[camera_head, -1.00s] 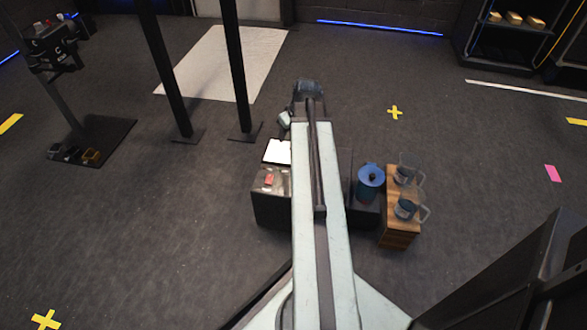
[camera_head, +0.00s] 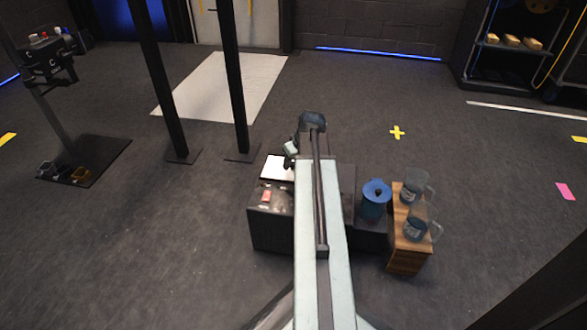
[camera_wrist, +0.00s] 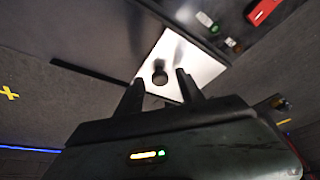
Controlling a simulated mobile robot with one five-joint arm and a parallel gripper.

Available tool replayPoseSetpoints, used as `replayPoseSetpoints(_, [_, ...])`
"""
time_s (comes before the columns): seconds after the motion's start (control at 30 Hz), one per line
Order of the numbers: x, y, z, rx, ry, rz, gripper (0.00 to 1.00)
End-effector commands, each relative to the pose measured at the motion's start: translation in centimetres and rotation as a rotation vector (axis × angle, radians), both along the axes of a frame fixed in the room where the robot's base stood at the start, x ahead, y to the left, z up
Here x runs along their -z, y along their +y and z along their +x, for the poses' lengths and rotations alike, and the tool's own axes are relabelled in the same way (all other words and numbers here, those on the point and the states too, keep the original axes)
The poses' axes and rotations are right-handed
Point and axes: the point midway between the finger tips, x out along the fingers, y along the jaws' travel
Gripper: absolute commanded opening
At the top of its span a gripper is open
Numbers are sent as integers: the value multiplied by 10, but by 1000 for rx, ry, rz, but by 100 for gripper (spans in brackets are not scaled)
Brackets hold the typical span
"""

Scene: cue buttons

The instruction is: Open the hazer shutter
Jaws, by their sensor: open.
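A pale, shiny plate (camera_head: 277,168) lies on the far part of a dark box (camera_head: 270,231). I take it for the shutter but cannot be sure. In the wrist view, the plate (camera_wrist: 203,66) has a small dark round knob or hole (camera_wrist: 160,76) in it. My gripper (camera_wrist: 160,78) is open and empty, and its two dark fingers show on either side of that round feature in the picture. I cannot tell whether they touch it. In the head view my gripper (camera_head: 290,153) is just beyond the plate, and my arm hides the box's right part.
A red switch (camera_head: 266,196) is on the box's near part, and it also shows in the wrist view (camera_wrist: 262,11). Two black posts stand behind left.

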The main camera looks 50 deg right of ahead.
Motion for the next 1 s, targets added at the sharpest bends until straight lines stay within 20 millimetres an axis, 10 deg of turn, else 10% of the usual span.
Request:
replayPoseSetpoints(0.17, [-1, 0, 0, 0, 0, 0, 45])
replayPoseSetpoints(0.37, [-1, 1, 0, 0, 0, 0, 0])
replayPoseSetpoints(1.0, [-1, 1, 1, -1, 0, 1, 0])
